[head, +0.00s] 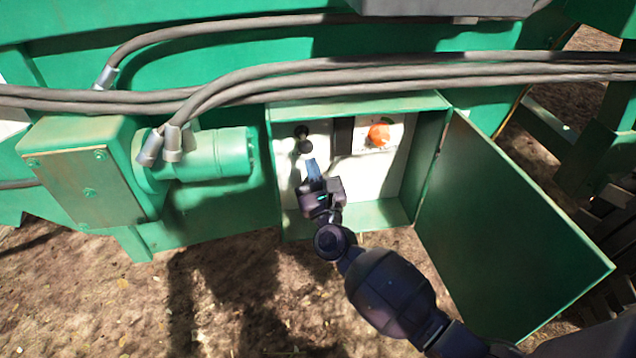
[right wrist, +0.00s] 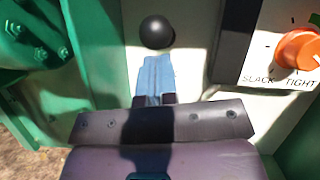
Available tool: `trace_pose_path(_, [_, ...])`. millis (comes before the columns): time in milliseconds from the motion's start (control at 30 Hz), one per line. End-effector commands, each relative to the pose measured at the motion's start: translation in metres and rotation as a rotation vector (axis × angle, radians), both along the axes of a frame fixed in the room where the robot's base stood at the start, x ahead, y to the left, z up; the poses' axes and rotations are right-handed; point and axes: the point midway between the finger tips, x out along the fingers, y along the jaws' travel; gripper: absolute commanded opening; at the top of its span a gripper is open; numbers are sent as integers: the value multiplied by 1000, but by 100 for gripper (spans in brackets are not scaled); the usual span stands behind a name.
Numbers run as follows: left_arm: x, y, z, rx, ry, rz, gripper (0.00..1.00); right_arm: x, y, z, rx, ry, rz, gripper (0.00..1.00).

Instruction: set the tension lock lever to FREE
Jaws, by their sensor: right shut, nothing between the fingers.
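A lever with a black ball knob (head: 306,146) sits on the white panel inside the open green box, at its upper left. The ball also shows in the right wrist view (right wrist: 157,32). I take it for the tension lock lever; no FREE label is readable. My right gripper (head: 312,166) is just below the ball, its blue fingers together and empty. In the right wrist view the fingertips (right wrist: 155,66) end a little short of the ball; I cannot tell whether they touch it. My left gripper is not in view.
An orange knob (head: 379,134) is right of the lever, marked SLACK and TIGHT in the wrist view (right wrist: 298,48). A dark strip (head: 344,135) stands between them. The box door (head: 510,230) hangs open right. Grey cables (head: 420,74) cross above; a green motor (head: 215,153) is left.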

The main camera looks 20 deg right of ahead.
Motion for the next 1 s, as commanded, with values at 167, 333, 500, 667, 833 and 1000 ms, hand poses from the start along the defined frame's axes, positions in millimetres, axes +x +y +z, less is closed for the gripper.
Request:
trace_pose_path(167, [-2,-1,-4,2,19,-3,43,2,0,5,1,1,-1,0])
trace_pose_path(333, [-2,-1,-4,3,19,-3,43,2,0,5,0,2,0,0])
trace_pose_path(500, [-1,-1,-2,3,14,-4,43,2,0,8,0,0,-1,0])
trace_pose_path(667, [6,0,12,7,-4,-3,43,2,1,27,7,16,-2,0])
trace_pose_path(833, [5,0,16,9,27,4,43,3,0,36,21,61,-2,0])
trace_pose_path(1000, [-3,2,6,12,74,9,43,2,1,39,27,87,0,0])
